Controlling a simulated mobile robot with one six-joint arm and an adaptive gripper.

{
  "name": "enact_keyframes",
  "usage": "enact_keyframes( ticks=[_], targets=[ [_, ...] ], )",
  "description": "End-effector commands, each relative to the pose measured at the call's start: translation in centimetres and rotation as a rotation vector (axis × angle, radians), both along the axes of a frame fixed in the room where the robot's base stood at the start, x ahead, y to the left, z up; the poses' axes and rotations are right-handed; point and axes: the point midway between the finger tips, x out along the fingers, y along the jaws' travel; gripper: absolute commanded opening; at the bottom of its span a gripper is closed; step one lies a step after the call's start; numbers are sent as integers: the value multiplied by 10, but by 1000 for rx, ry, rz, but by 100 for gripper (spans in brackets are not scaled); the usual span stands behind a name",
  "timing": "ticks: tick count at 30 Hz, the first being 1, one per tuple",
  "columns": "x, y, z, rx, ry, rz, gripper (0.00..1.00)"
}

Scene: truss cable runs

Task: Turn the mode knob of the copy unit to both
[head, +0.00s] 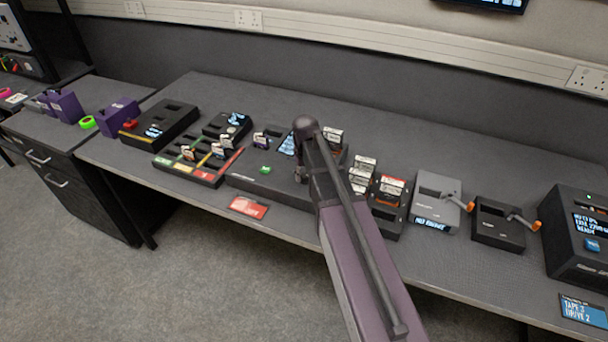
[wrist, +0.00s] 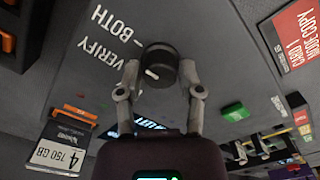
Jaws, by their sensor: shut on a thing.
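The mode knob (wrist: 160,66) is round and black with a short white mark, which sits at its lower left in the wrist view. The printed words BOTH (wrist: 109,20) and VERIFY (wrist: 110,50) lie to its left; the mark is lower than both words. A finger may cover any further label. My gripper (wrist: 161,74) has one finger on each side of the knob and is shut on it. In the head view the copy unit (head: 248,181) is the wide dark box mid-table, and my arm hides the knob and part of its top.
A green button (head: 265,169) and a screen (head: 287,145) are on the unit. A red card (head: 248,207) lies at its front. Several cartridges (head: 361,172) stand just right of my arm, and a slotted tray (head: 206,174) is left of the unit. The back of the table is clear.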

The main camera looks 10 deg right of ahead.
Motion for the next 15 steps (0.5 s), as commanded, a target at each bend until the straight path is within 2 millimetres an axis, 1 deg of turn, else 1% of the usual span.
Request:
enact_keyframes(
  ticks=[14, 15],
  targets=[
    [-1, -1, -1, -1, 2, -28, 1],
    [-1, -1, -1, -1, 2, -28, 51]
  ],
)
